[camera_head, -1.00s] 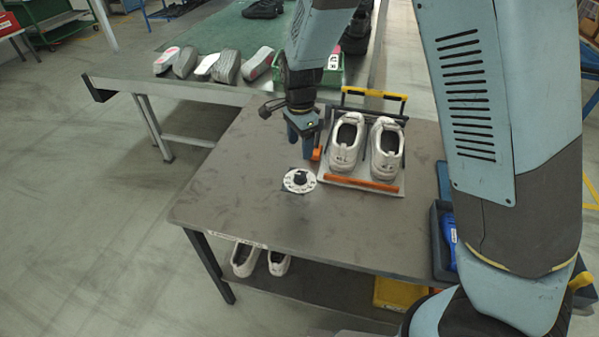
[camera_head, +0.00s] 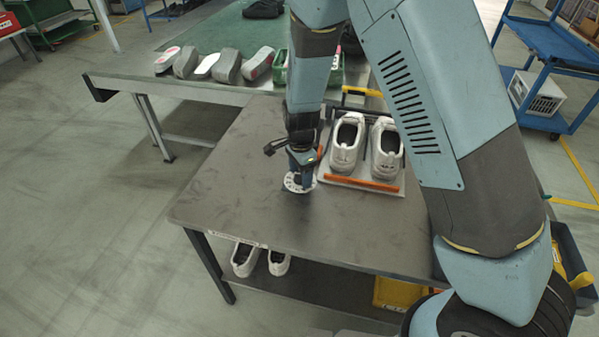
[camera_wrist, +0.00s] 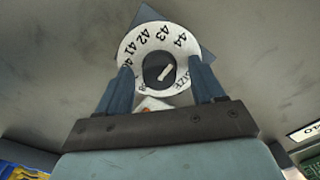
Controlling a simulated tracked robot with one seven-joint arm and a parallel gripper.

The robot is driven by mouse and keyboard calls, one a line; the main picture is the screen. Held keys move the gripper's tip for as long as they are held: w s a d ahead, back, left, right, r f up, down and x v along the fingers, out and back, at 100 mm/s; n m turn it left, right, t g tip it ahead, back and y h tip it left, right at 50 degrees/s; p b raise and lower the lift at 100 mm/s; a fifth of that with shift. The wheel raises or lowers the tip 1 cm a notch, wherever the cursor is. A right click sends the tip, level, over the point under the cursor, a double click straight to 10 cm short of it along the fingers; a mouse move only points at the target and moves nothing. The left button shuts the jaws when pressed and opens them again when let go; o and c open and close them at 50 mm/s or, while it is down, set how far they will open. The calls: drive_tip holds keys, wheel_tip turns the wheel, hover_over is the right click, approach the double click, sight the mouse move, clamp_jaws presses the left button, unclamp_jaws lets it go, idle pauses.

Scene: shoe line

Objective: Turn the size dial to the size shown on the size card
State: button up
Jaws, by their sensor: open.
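The size dial (camera_wrist: 183,47) is a round white disc with black numbers, 41 to 44 readable, on a dark square plate. Its dark knob (camera_wrist: 151,66) bears a white mark slanting to the upper right in the wrist view. My gripper (camera_wrist: 161,76) is open, its two blue fingers on either side of the knob; contact cannot be told. In the head view my gripper (camera_head: 299,181) stands over the dial (camera_head: 291,187) and hides most of it. I cannot make out a size card with a readable size.
White shoes (camera_head: 346,146) stand on a rack with an orange bar (camera_head: 362,184), close to the right of my gripper. A bench behind holds several soles (camera_head: 228,66) and a green crate (camera_head: 334,75). The table (camera_head: 225,190) is clear left and in front of the dial.

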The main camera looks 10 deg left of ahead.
drive_tip(key=shift+c, duration=0.4)
drive_tip(key=c, duration=0.9)
drive_tip(key=shift+a, duration=0.15)
drive_tip(key=shift+c, duration=0.4)
